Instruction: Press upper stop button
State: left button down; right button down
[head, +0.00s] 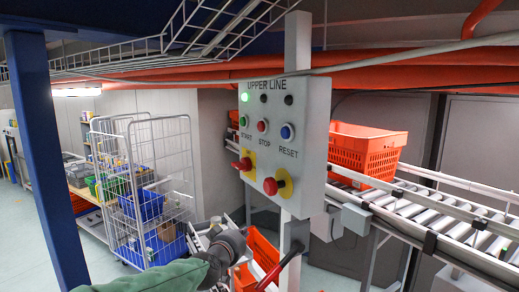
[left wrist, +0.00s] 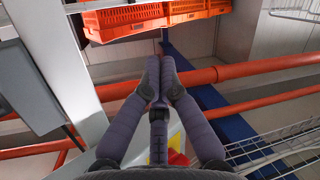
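The grey "UPPER LINE" control panel (head: 262,108) hangs on a post in the middle of the head view. Its red STOP button (head: 261,126) sits between the green START button (head: 243,121) and the blue RESET button (head: 286,132). Two red mushroom buttons on yellow plates, a left one (head: 242,164) and a right one (head: 274,185), are lower on the panel. My left gripper (head: 226,236) is below and left of the panel, apart from the STOP button. In the left wrist view its fingers (left wrist: 158,78) meet at the tips, with nothing visible between them. My right gripper is out of view.
An orange tote (head: 365,150) stands on the roller conveyor (head: 440,215) behind the panel at right. A wire cage trolley (head: 150,185) holding blue totes stands at left, behind a blue pillar (head: 48,160). A green indicator light (head: 245,97) is lit on the panel.

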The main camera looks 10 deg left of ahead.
aim_at(262, 126)
pick_arm(q)
jog(key=s+a+r+t, duration=0.1)
jog(key=s+r, duration=0.3)
jog(key=r, duration=0.6)
jog(key=s+a+r+t, duration=0.1)
jog(key=s+r+t, duration=0.2)
jog(key=r, duration=0.8)
jog(key=s+a+r+n+t, duration=0.1)
jog(key=s+r, duration=0.4)
jog(key=r, duration=0.6)
jog(key=shift+a+t+h, duration=0.3)
jog(key=shift+a+t, duration=0.05)
jog(key=shift+t, duration=0.05)
jog(key=shift+w, duration=0.1)
jog(key=w+d+p, duration=0.2)
jog(key=w+d, duration=0.3)
jog(key=d, duration=0.1)
jog(key=shift+w+d, duration=0.3)
jog(key=shift+d, duration=0.05)
jog(key=shift+d, duration=0.15)
jog(key=shift+w+d, duration=0.25)
